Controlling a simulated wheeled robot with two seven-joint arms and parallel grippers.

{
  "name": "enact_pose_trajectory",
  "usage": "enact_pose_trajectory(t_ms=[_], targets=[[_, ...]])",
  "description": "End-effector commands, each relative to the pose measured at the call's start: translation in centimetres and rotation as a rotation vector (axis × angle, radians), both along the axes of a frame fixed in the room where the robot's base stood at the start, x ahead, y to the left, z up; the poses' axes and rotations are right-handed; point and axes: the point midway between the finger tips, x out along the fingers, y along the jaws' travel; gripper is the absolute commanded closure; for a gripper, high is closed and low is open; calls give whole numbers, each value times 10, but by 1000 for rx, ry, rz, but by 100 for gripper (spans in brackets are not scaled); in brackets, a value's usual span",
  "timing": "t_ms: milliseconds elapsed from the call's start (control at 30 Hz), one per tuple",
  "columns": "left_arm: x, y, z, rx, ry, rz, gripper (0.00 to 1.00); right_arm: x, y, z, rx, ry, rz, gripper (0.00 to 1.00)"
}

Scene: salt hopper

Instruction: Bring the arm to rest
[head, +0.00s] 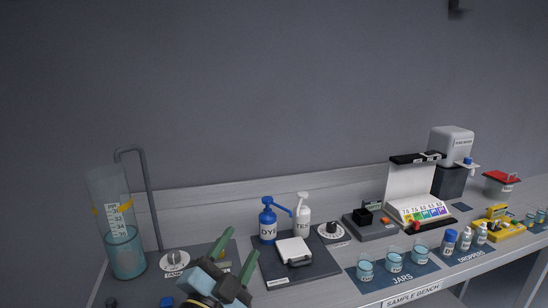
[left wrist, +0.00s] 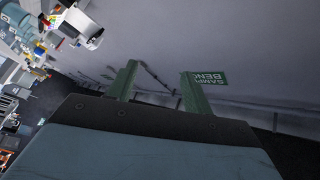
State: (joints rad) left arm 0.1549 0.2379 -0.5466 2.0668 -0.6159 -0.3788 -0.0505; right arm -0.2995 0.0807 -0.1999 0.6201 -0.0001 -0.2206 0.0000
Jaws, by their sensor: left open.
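My left gripper (head: 236,256) shows at the bottom of the head view, in front of the bench, left of the middle. Its two green fingers stand apart with nothing between them. The gripper touches nothing that I can see. My right gripper is in neither view.
A tall clear cylinder with blue liquid (head: 127,254) stands at the bench's left end. Behind the gripper are a blue DYE pump bottle (head: 268,222), a white pump bottle (head: 303,214) and a flat white-topped device (head: 294,251). Jars (head: 396,261) line the front edge.

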Motion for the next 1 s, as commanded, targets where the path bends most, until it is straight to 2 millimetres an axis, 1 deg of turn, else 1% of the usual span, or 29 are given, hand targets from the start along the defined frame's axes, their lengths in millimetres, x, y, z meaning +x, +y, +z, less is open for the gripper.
enact_pose_trajectory(t_ms=[33, 67, 100, 133, 167, 200, 267, 300, 367, 400, 467, 500, 600, 667, 700, 800, 867, 1000], targets=[[-6, 22, -27, -67, 138, 72, 50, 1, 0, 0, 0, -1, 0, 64], [-10, 36, -44, -103, 221, 115, 50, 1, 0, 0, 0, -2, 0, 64], [-19, 52, -66, -149, 332, 172, 50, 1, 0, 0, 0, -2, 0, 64], [-27, 64, -83, -182, 418, 213, 50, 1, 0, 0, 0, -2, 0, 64], [-37, 75, -101, -212, 502, 252, 50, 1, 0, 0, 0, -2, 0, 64], [-53, 89, -123, -249, 615, 302, 50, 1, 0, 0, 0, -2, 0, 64], [-79, 106, -153, -296, 770, 369, 50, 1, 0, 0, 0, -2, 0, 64], [-97, 114, -170, -320, 865, 407, 50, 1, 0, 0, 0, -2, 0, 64], [-123, 124, -190, -347, 986, 454, 50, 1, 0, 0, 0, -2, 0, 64], [-139, 129, -201, -360, 1059, 481, 50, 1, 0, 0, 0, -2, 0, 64], [-163, 135, -215, -378, 1157, 515, 50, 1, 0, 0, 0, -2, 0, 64], [-177, 139, -222, -387, 1216, 537, 50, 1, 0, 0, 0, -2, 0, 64], [-213, 146, -236, -404, 1352, 581, 50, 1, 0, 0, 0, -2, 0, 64], [-234, 149, -242, -410, 1429, 605, 50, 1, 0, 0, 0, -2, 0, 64], [-248, 150, -245, -415, 1478, 619, 50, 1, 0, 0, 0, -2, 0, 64], [-278, 154, -253, -421, 1588, 652, 50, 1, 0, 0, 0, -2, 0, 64], [-270, 152, -269, -415, 1584, 650, 50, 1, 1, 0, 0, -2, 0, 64], [-263, 151, -303, -410, 1594, 652, 50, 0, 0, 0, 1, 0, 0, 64]])
